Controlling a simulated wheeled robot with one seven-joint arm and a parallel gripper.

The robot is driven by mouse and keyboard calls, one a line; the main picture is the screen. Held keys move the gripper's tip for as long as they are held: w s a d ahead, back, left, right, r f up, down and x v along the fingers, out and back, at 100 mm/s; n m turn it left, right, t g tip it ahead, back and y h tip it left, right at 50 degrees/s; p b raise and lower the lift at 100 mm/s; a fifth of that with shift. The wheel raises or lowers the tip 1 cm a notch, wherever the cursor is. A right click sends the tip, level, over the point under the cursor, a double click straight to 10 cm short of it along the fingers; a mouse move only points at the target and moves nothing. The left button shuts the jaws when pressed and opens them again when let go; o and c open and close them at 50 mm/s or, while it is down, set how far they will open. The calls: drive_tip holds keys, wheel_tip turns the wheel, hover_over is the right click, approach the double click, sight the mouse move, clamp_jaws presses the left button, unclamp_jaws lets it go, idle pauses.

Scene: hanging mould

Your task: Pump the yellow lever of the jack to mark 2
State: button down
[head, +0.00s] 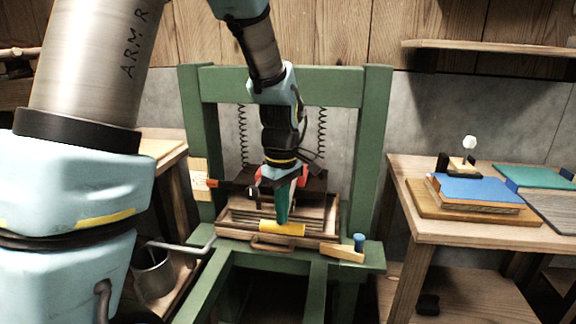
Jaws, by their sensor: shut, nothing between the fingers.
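A short yellow bar (282,229), which looks like the lever's handle, lies level at the front of the green frame's bed. My gripper (282,220) points straight down from above with its teal fingers together. The fingertips are at the top edge of the yellow bar, and I cannot tell whether they touch it. A pale scale plate (199,180) with a red pointer is on the left post. Its marks are too small to read. The jack's body cannot be made out.
The green press frame (375,150) has two posts and hanging springs. A wooden block with a blue knob (359,242) sits at the bed's right. A grey crank rod (185,247) juts out left. The right table (430,228) holds a blue-topped stack (478,190).

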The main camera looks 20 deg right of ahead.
wheel_tip(320, 180, up, 12)
drive_tip(key=p, duration=1)
wheel_tip(320, 180, down, 9)
drive_tip(key=b, duration=0.5)
wheel_tip(320, 180, up, 9)
drive_tip(key=p, duration=0.7)
drive_tip(key=shift+p, duration=0.35)
drive_tip(key=shift+r, duration=0.15)
wheel_tip(320, 180, up, 6)
drive_tip(key=p, duration=0.5)
